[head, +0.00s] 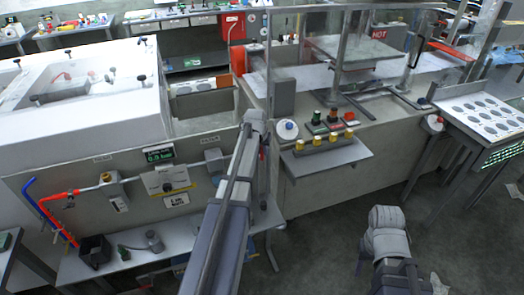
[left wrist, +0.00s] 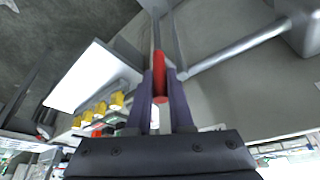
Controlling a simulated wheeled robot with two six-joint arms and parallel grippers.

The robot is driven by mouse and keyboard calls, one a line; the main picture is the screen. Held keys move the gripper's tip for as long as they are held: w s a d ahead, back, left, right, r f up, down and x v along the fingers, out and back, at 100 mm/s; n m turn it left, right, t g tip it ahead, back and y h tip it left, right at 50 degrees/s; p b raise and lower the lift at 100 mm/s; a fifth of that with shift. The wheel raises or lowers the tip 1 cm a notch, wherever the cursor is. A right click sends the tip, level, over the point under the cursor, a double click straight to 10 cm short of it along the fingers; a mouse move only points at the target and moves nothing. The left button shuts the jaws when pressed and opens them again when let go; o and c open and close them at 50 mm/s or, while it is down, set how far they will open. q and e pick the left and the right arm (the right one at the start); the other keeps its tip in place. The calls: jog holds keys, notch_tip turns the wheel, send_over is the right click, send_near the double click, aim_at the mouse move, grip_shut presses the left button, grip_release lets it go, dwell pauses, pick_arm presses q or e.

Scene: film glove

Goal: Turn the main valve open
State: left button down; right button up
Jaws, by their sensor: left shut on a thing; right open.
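The red handle (left wrist: 160,78) of the main valve shows in the left wrist view, between the two dark fingers of my left gripper (left wrist: 165,95). The gripper is shut on it. A grey pipe (left wrist: 235,47) runs from the handle to a grey box at the upper right. In the head view a bit of the red handle (head: 262,153) shows beside my left arm, which hides most of the valve and the fingers. My right gripper (head: 386,222) is at the lower right, open, over bare floor and away from the valve; its fingertips are not clear.
A display (head: 160,155) above the pressure regulator (head: 168,182) reads about 0.0 bar. A shelf (head: 325,158) with several yellow knobs stands right of my left arm. A lower bench (head: 75,268) holds a dark box.

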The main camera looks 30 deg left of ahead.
pick_arm(q)
jog(key=shift+s, duration=0.1)
dwell(0.3)
jog(key=s+a+f+n+t+h+b, duration=0.1)
jog(key=t+b, duration=0.6)
jog(key=b, duration=0.8)
jog(key=s+a+f+n+t+h+b, duration=0.2)
jog(key=t+h+b, duration=0.5)
jog(key=b, duration=0.9)
jog(key=shift+s+a+f+n+t+h, duration=0.3)
jog(key=shift+s+f+n+h, duration=0.25)
jog(key=shift+f, duration=0.85)
jog(key=c, duration=0.8)
grip_release()
jog(key=shift+y, duration=0.25)
